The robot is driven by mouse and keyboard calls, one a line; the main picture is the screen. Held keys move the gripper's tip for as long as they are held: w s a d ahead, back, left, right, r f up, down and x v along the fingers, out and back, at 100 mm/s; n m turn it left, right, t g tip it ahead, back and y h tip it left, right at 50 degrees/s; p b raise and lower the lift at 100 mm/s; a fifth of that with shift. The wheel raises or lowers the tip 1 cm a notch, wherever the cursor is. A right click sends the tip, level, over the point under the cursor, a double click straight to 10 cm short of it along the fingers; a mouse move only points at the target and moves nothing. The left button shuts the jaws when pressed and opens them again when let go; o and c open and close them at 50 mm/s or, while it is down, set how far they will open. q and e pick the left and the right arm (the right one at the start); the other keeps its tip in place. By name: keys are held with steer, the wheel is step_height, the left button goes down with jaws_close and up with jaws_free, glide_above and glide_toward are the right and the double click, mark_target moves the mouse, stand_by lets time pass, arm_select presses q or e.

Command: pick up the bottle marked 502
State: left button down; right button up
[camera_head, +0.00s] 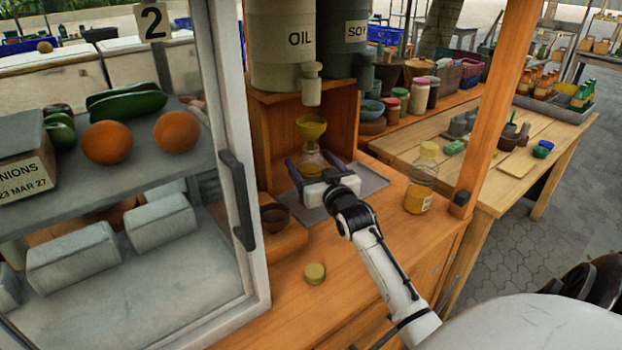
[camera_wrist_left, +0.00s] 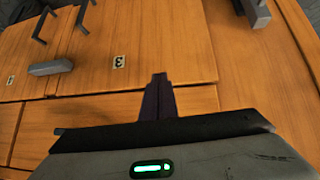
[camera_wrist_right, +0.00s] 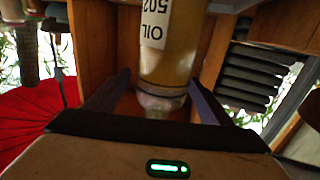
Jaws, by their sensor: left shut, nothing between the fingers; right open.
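A bottle (camera_head: 311,160) with yellow contents stands on a grey tray (camera_head: 370,183) under the OIL dispenser, with a yellow funnel (camera_head: 311,127) at its top. In the right wrist view the bottle (camera_wrist_right: 168,60) carries a white label reading OIL 502. My right gripper (camera_head: 315,168) is open, with one finger on each side of this bottle; I see gaps between fingers and glass in the right wrist view. My left gripper (camera_wrist_left: 158,85) is shut and empty, in front of wooden panels. It is outside the head view.
Another yellow-capped bottle (camera_head: 420,180) stands on the counter at the right; I cannot read its label. A small round lid (camera_head: 315,273) lies near the front. A dark bowl (camera_head: 275,217) sits left of the tray. A glass-doored cabinet (camera_head: 250,290) and a wooden post (camera_head: 495,100) flank the counter.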

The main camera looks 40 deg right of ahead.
steer(key=x, duration=0.3)
steer(key=shift+w, duration=0.15)
steer(key=c, duration=1.4)
steer(key=shift+c, duration=0.2)
